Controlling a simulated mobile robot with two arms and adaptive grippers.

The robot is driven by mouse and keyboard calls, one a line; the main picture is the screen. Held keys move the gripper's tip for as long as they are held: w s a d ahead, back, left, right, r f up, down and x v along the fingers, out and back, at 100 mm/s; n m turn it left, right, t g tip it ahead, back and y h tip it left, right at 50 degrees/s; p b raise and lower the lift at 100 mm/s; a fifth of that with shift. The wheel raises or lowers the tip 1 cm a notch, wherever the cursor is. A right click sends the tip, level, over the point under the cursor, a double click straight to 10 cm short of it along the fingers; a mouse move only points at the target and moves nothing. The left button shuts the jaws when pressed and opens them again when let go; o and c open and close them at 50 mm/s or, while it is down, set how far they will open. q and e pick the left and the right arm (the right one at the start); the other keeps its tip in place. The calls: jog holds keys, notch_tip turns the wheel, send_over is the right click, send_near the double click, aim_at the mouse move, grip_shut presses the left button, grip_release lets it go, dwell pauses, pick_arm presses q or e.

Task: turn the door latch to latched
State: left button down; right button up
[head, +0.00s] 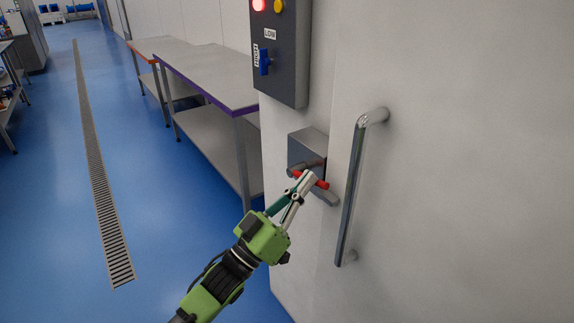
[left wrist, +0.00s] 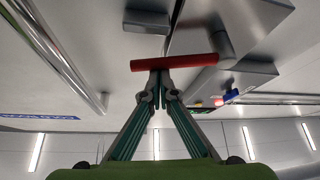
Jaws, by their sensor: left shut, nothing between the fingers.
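The door latch is a grey box (head: 306,147) on the white wall beside the door, with a red bar handle (head: 321,183) in front of it. In the head view the bar slopes slightly down to the right. The left wrist view shows the red bar (left wrist: 185,62) across the picture, just beyond the fingertips, with the latch box (left wrist: 245,30) behind it. My left gripper (head: 308,178) is shut and empty, its tips at the bar; I cannot tell whether they touch. The gripper hides part of the bar. My right gripper is not in view.
A long vertical metal door handle (head: 351,190) stands close to the right of the latch. A dark control box (head: 283,85) with a blue knob (head: 264,62) and a lit red lamp is above. Steel tables (head: 210,75) stand to the left. The blue floor (head: 160,200) is clear.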

pick_arm(q)
jog(key=shift+s+d+f+m+g+h+b, duration=0.1)
jog(key=shift+f+m+g+h+b, duration=0.35)
jog(key=shift+m, duration=0.4)
jog(key=shift+f+m+g+h+b, duration=0.35)
jog(key=shift+m+g+b, duration=0.2)
jog(key=shift+m, duration=0.25)
jog(key=shift+s+d+f+m+g+h+b, duration=0.1)
jog(key=shift+f+m+g+h+b, duration=0.4)
jog(key=shift+m, duration=0.35)
jog(key=shift+r, duration=0.25)
